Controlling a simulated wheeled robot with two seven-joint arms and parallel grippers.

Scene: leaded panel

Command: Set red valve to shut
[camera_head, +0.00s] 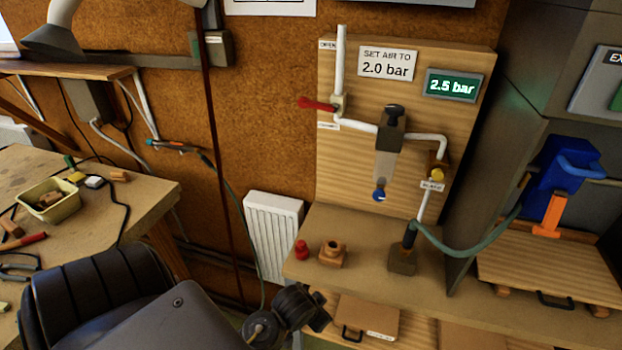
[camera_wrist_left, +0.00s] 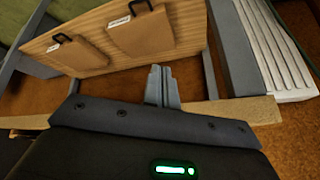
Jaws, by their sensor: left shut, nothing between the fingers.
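The red valve lever (camera_head: 318,103) sits on the white vertical pipe (camera_head: 341,62) at the left of the wooden panel (camera_head: 458,118). The lever points left, roughly level, across the pipe. An "OPEN" label (camera_head: 327,44) is above it; a label below it (camera_head: 328,126) is too small to read. My left gripper (camera_head: 318,311) is low in front of the bench, well below the valve and apart from it. In the left wrist view its fingers (camera_wrist_left: 162,85) are together and empty. My right gripper is not in view.
A display (camera_head: 453,86) reads 2.5 bar beside a sign (camera_head: 387,64) saying "SET AIR TO 2.0 bar". A red knob (camera_head: 301,249) and a brown fitting (camera_head: 333,255) stand on the bench (camera_head: 375,225) below the panel. A white radiator (camera_head: 272,235) is left of the bench.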

